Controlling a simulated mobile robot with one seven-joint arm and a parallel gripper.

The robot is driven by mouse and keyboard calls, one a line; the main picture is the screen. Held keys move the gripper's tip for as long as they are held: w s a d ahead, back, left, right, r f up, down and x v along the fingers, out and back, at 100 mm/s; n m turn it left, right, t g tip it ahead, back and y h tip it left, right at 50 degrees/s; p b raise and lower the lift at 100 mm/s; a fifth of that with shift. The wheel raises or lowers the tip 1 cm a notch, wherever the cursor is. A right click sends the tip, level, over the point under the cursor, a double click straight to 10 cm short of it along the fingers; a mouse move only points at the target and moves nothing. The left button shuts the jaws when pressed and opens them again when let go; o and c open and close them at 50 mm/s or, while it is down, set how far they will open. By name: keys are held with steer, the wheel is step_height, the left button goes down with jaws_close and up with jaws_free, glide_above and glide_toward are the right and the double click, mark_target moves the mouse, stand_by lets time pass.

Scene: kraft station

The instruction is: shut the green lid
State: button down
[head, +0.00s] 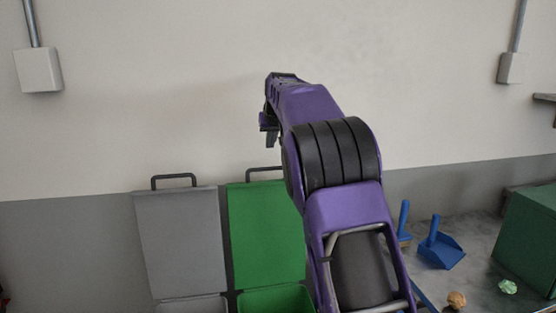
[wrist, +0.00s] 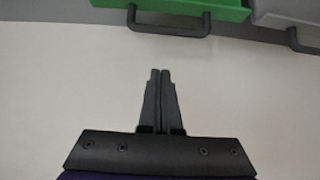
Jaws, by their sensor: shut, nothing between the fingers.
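The green lid (head: 262,235) stands raised against the wall, with its green bin (head: 275,299) open below it at the bottom edge of the head view. A dark handle (head: 264,173) sits on the lid's top edge. My arm covers the lid's right part. In the wrist view the green lid (wrist: 205,8) and its handle (wrist: 168,28) show at the top. My gripper (wrist: 160,72) is shut and empty, with its fingertips apart from the handle. In the head view my gripper (head: 270,134) hangs above the lid's handle.
A grey lid (head: 182,242) with its own handle stands raised left of the green one. At right lie a blue dustpan (head: 440,248), a blue brush (head: 403,220), crumpled pieces (head: 508,287) and a dark green box (head: 530,240). The wall above the lids is bare.

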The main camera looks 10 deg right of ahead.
steer(key=shift+w+d+f, duration=0.1)
steer(key=shift+w+f, duration=0.4)
steer(key=shift+f, duration=0.8)
steer(key=shift+w+d+f, duration=0.1)
steer(key=shift+w+f, duration=0.35)
steer(key=shift+f, duration=0.8)
steer(key=shift+w+f, duration=0.5)
steer(key=shift+f, duration=0.8)
steer(key=shift+s, duration=0.15)
